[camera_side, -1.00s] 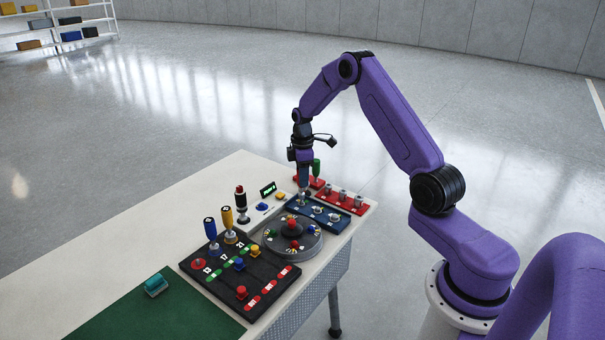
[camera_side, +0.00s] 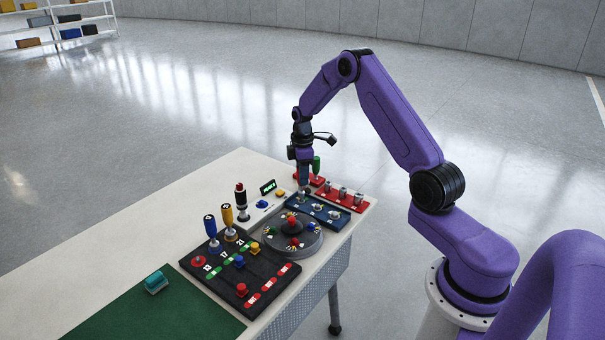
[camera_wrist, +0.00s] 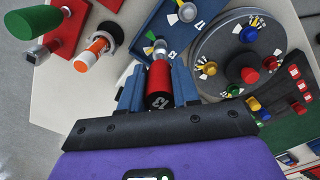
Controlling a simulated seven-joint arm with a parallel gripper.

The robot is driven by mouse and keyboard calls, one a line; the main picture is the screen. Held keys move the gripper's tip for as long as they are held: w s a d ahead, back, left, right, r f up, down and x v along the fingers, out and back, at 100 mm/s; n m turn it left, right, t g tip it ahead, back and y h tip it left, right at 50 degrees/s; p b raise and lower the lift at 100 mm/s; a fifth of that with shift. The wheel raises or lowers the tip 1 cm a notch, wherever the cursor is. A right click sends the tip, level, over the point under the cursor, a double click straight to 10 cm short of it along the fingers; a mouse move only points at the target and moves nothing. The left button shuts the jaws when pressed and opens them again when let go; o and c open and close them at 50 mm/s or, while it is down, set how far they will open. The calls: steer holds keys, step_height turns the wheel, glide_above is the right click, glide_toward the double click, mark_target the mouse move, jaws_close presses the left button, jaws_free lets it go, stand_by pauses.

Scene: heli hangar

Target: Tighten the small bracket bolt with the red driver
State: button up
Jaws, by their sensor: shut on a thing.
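My gripper (camera_wrist: 158,92) is shut on the red driver (camera_wrist: 157,76), whose handle has a black end cap with a white marking. The driver stands upright between the fingers, with its silver shaft over a bolt position on the blue tray (camera_wrist: 138,47). Another bolt (camera_wrist: 188,12) shows farther along this tray. In the side view my gripper (camera_side: 304,180) is low over the far end of the blue tray (camera_side: 319,211), hiding most of the driver.
A round grey turntable (camera_side: 292,253) with coloured knobs lies beside the blue tray. A green driver (camera_wrist: 33,23) and an orange-and-white upright piece (camera_wrist: 91,52) stand close by. A black board (camera_side: 212,281) carries blue and yellow drivers.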

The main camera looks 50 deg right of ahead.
steer(key=shift+f, duration=0.85)
stand_by(0.5)
steer(key=o, duration=0.4)
steer(key=shift+c, duration=0.2)
jaws_close()
steer(key=shift+m, duration=0.3)
